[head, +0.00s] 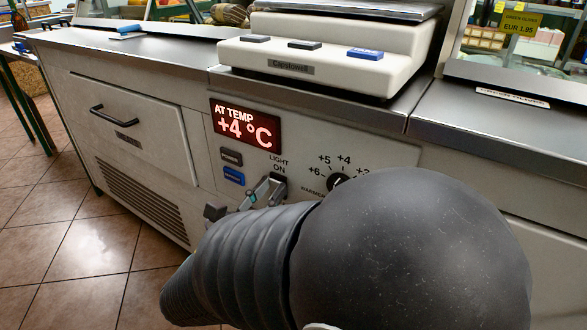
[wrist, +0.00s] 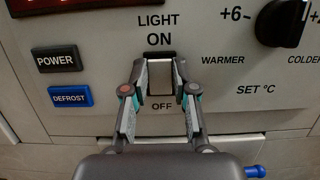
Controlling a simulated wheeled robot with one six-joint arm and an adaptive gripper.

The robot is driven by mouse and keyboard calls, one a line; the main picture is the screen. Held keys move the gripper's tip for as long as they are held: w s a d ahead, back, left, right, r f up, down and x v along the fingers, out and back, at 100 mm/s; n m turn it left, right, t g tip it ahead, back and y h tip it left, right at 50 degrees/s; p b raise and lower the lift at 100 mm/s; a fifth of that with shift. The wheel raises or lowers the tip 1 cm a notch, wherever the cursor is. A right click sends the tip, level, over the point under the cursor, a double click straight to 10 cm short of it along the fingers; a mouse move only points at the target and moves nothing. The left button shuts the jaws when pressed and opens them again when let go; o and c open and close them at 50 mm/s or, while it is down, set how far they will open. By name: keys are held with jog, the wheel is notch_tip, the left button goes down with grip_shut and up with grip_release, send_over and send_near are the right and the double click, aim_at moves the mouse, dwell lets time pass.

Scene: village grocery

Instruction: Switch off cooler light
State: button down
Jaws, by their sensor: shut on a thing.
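The cooler's light switch (wrist: 161,76) sits in a dark frame on the pale front panel, with LIGHT ON printed above it and OFF below. My gripper (wrist: 161,88) is at the switch, with one fingertip on each side, shut on it. In the head view my gripper (head: 266,190) reaches the panel just under the LIGHT ON label. My arm hides part of the panel there, and the fingers cover most of the switch. I cannot tell for certain which way the switch is tipped.
A black POWER button (wrist: 55,59) and a blue DEFROST button (wrist: 70,96) are left of the switch. A temperature knob (wrist: 284,22) is at upper right. The red display (head: 245,125) reads +4 °C. A scale (head: 325,55) stands on the counter above.

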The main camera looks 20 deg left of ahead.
dwell(0.3)
jog(key=c, duration=0.9)
grip_release()
jog(key=shift+s+f, duration=0.1)
jog(key=v, duration=1.2)
jog(key=shift+f, duration=0.15)
